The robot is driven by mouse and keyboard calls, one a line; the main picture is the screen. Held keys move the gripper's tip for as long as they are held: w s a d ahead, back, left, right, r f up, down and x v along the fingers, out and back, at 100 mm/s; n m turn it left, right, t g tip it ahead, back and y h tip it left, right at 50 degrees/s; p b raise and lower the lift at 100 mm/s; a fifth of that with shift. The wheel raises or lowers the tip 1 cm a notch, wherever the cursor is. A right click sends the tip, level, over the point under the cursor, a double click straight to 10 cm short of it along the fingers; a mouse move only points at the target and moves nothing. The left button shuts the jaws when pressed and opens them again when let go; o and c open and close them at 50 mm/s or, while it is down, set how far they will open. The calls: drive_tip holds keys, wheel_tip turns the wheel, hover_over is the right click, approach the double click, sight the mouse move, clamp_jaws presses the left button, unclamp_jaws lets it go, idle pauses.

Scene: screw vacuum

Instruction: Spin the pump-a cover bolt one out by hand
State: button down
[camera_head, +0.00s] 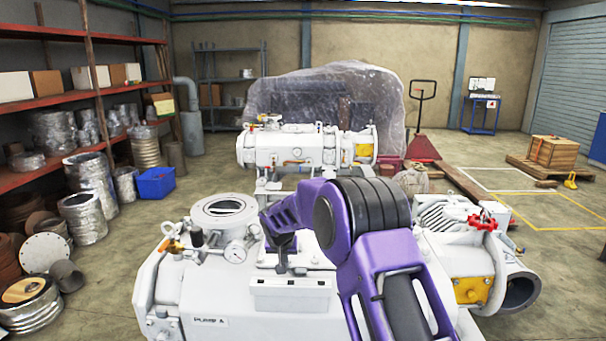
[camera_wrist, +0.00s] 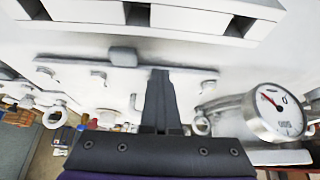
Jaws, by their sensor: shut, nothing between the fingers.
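Pump A (camera_head: 190,295) is a white housing in the foreground with a "PUMP A" label on its front. My gripper (camera_head: 283,268) points down over its top, near a raised box with slots (camera_head: 290,290). In the wrist view my gripper (camera_wrist: 163,75) has its dark fingers together, with nothing visible between them. The fingertips reach a pale cover plate (camera_wrist: 75,66) with small bolt-like heads, one of them a bolt head (camera_wrist: 98,75) left of the fingers. I cannot tell which head is bolt one, or whether the fingers touch anything.
A round pressure gauge (camera_wrist: 275,112) stands close right of my fingers in the wrist view. In the head view, a gauge (camera_head: 236,251) and a round port (camera_head: 224,210) sit left of my gripper. A red valve handle (camera_head: 482,222) is at the right. A second pump (camera_head: 290,148) stands behind.

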drive_tip(key=shift+d+r+b, duration=0.1)
drive_tip(key=shift+d+b, duration=0.55)
drive_tip(key=shift+b, duration=0.15)
drive_tip(key=shift+s, duration=0.1)
drive_tip(key=shift+s+b, duration=0.25)
drive_tip(key=shift+b, duration=0.15)
wheel_tip(320, 180, up, 6)
drive_tip(key=p, duration=0.3)
